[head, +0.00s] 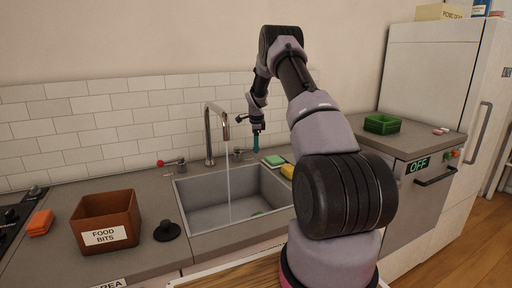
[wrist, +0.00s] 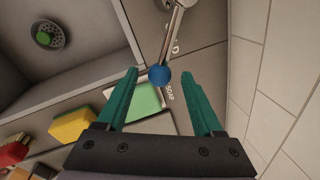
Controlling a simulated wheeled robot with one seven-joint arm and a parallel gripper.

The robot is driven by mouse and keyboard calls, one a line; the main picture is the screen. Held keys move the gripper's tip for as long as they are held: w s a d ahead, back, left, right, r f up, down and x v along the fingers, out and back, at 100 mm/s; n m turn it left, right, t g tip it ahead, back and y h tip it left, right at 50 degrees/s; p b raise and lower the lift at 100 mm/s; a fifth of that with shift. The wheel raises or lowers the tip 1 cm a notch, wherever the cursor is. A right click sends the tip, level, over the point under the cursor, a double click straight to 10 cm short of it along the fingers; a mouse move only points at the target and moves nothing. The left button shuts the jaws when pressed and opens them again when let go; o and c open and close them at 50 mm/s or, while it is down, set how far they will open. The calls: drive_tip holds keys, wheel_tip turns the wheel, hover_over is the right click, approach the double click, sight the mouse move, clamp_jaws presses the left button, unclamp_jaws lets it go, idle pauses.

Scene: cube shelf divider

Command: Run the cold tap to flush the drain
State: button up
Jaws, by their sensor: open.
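The cold tap is a metal lever with a blue ball knob (wrist: 159,75), seen in the wrist view; its lever shows right of the spout in the head view (head: 239,154). My gripper (head: 256,143) is open, its teal fingers (wrist: 159,82) on either side of the knob, with gaps visible. Contact cannot be told. A stream of water (head: 229,180) falls from the curved spout (head: 208,135) into the grey sink (head: 210,217). The drain (wrist: 57,25) has a green piece (wrist: 43,38) on it. The red-knobbed hot tap (head: 161,163) is left of the spout.
A brown "FOOD BITS" bin (head: 105,218) and a black stopper (head: 167,231) stand left of the sink. The tiled wall (head: 100,120) is close behind the taps.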

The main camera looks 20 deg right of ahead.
drive_tip(key=shift+f, duration=0.45)
clamp_jaws()
idle(1.1)
